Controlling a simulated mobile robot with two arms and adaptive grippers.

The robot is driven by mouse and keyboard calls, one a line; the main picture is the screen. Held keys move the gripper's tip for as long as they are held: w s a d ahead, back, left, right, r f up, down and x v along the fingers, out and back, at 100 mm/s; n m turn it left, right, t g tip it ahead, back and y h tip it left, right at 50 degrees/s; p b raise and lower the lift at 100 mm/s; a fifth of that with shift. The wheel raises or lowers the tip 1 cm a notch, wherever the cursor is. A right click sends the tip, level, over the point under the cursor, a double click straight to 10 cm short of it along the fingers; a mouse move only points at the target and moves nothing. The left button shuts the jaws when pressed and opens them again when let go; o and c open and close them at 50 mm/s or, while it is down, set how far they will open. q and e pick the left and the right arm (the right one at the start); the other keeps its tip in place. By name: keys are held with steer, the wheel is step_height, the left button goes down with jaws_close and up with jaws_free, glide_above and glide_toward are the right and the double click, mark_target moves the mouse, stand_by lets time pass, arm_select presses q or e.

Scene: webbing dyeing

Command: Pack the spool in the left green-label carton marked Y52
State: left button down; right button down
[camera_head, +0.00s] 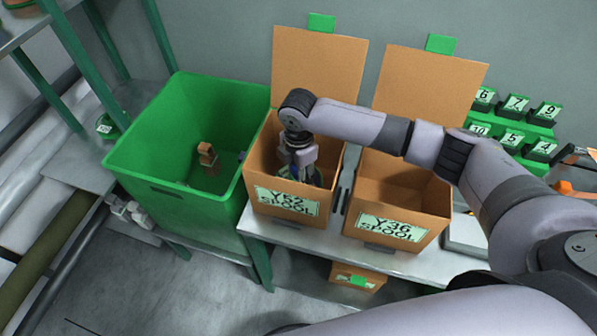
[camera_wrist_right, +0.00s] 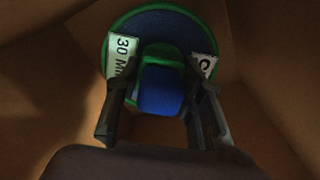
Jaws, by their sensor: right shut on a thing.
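The left carton (camera_head: 258,205), marked Y52 SPOOL on a green-edged label, stands open on the bench with its flap up. My right arm reaches over from the right, and my right gripper (camera_head: 302,172) points down inside this carton. In the right wrist view my right gripper (camera_wrist_right: 160,125) is shut on a spool (camera_wrist_right: 160,25) with a green rim and dark blue webbing. The spool has white labels, one reading "30 M". Brown carton walls surround it; whether it touches the carton's floor I cannot tell. My left gripper is not in view.
The Y36 carton (camera_head: 435,228) stands open to the right. A large green bin (camera_head: 165,120) with a small brown object (camera_head: 207,154) inside stands to the left. Green numbered blocks (camera_head: 513,138) sit at the right. A smaller carton (camera_head: 340,273) is under the bench.

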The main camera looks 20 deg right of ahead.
steer(key=c, duration=1)
jaws_free()
